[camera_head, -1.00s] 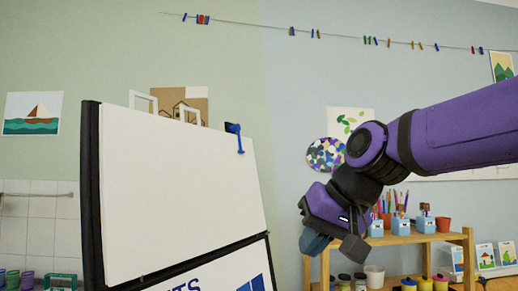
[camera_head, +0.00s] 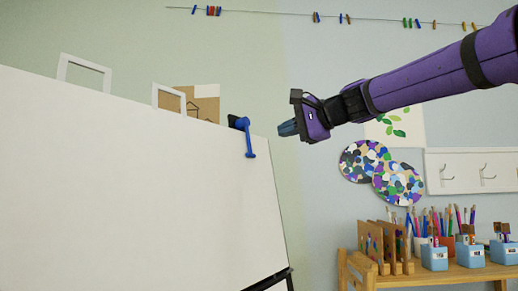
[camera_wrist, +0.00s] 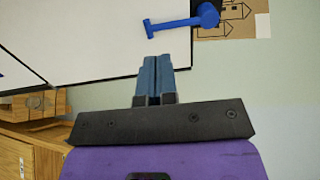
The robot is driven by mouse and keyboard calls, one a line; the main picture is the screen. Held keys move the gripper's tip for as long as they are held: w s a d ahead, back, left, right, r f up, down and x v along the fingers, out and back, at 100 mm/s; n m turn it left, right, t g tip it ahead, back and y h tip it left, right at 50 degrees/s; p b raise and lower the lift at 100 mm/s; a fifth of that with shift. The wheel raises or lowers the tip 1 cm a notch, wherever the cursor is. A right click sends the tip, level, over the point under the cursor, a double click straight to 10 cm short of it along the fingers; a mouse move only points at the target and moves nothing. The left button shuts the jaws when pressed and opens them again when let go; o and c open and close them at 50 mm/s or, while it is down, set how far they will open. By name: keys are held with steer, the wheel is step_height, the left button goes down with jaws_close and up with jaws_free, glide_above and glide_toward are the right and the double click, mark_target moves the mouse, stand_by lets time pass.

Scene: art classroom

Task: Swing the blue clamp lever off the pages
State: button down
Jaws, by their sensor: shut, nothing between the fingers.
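The blue clamp lever (camera_head: 249,142) hangs from a black clamp at the top edge of the white pages (camera_head: 130,160), near their right end. It points down over the front of the pages. In the wrist view the lever (camera_wrist: 180,24) lies beyond my fingertips, its round hub at the right and its free end at the left. My gripper (camera_head: 284,129) is to the right of the lever, at about its height in the head view, with a gap between them. Its fingers (camera_wrist: 153,62) are shut together and empty.
Two white frames (camera_head: 157,97) stand up above the board's top edge. A wooden shelf (camera_head: 450,276) with brush pots (camera_head: 434,258) and wooden racks stands at lower right. A hook rail (camera_head: 470,172) and round palettes (camera_head: 398,183) are on the wall. Open space lies right of the board.

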mark_target(243, 148)
steer(key=x, duration=1.2)
steer(key=shift+a+f, duration=0.2)
steer(key=shift+w+d, duration=0.1)
steer(key=shift+w, duration=0.05)
